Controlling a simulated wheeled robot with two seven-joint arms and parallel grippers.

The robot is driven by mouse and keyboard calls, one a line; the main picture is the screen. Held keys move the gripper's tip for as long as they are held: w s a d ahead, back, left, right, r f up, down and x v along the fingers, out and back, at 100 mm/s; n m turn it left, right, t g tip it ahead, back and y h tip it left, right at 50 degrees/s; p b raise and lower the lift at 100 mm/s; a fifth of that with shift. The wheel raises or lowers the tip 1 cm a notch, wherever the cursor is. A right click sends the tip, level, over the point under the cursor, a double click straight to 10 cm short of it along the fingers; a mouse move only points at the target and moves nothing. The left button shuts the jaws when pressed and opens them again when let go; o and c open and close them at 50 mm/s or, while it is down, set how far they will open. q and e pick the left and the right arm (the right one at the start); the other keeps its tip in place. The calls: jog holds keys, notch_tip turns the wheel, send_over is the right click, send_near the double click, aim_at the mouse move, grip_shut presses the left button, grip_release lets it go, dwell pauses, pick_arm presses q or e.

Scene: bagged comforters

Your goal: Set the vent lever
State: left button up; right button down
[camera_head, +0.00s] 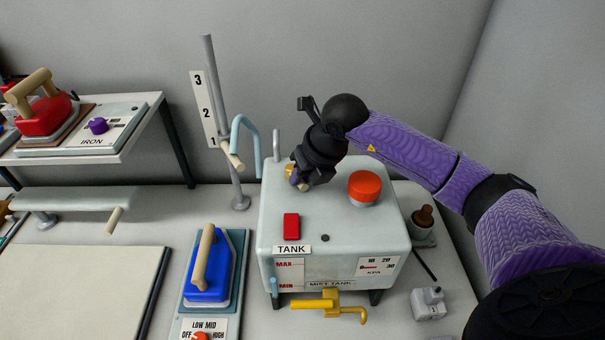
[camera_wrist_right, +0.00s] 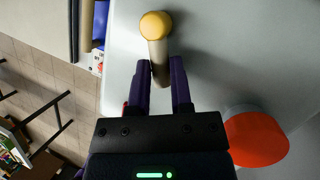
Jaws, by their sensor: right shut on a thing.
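The vent lever, a cream rod with a yellow knob, sits on top of the grey-white mist tank (camera_head: 340,245). In the head view only small parts of the lever (camera_head: 289,170) show beside my right gripper (camera_head: 298,180). In the right wrist view the lever (camera_wrist_right: 157,48) runs between the two purple fingers of my right gripper (camera_wrist_right: 161,72). The fingers are shut on the rod, below the knob. The lever's base is hidden by the gripper. My left gripper is not in view.
A red-orange cap (camera_head: 365,187) stands on the tank close to the gripper, and a red block (camera_head: 291,226) lies nearer the front. A yellow valve (camera_head: 325,304) juts out below. A pole (camera_head: 222,120) with a pale blue hose (camera_head: 246,130) rises behind left. A blue iron (camera_head: 207,275) stands left.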

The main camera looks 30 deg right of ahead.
jog(key=shift+d, duration=0.1)
jog(key=n, duration=0.1)
jog(key=d+n+y+b, duration=0.1)
jog(key=n, duration=0.1)
jog(key=shift+w+g, duration=0.15)
jog(key=shift+g, duration=0.15)
jog(key=n, duration=0.1)
jog(key=d+n+g+y+b, duration=0.1)
jog(key=n, duration=0.2)
jog(key=shift+w+d+n, duration=0.2)
jog(key=shift+w+n, duration=0.1)
jog(key=shift+w, duration=0.05)
jog(key=shift+w+d+n+g+y+b, duration=0.2)
jog(key=shift+n+g+b, duration=0.2)
jog(key=shift+n, duration=0.45)
jog(key=shift+w+d+n+g+y+b, duration=0.15)
jog(key=shift+w+n+g+y+b, duration=0.2)
jog(key=shift+n, duration=0.45)
jog(key=shift+w+d+n+g+y+b, duration=0.1)
jog(key=shift+d+n+g+b, duration=0.1)
jog(key=shift+n+g+b, duration=0.45)
jog(key=shift+n, duration=0.3)
jog(key=c, duration=0.5)
grip_release()
jog(key=shift+c, duration=0.2)
jog(key=shift+r, duration=0.1)
